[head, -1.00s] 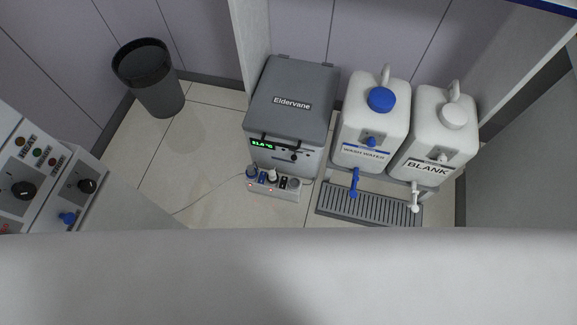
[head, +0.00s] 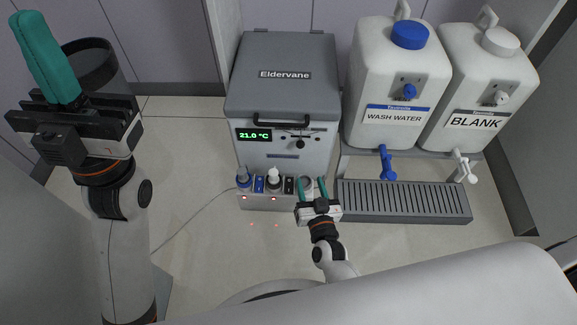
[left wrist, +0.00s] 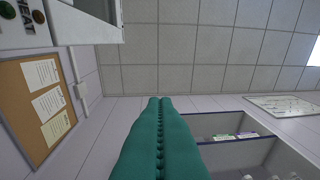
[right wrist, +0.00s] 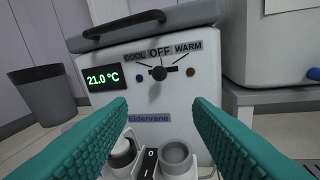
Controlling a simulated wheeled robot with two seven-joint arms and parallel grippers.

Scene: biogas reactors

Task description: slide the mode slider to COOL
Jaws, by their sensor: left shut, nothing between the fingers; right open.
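The grey cooler box labelled Eldervane (head: 284,74) stands on the floor, its display reading 21.0 °C. On its front, the black mode slider knob (right wrist: 158,73) sits below OFF, between COOL (right wrist: 135,57) on the left and WARM (right wrist: 188,47) on the right. The knob also shows in the head view (head: 300,143). My right gripper (head: 314,184) is open and empty, in front of the box and apart from the knob, which appears between its fingers in the right wrist view. My left gripper (head: 30,24) is shut and empty, raised at the far left.
A low rack (head: 258,202) with bottles stands before the box. The WASH WATER jug (head: 395,85) and BLANK jug (head: 480,90) stand to the right, above a grey drain grate (head: 405,202). A dark bin (head: 92,66) is partly hidden behind my left gripper.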

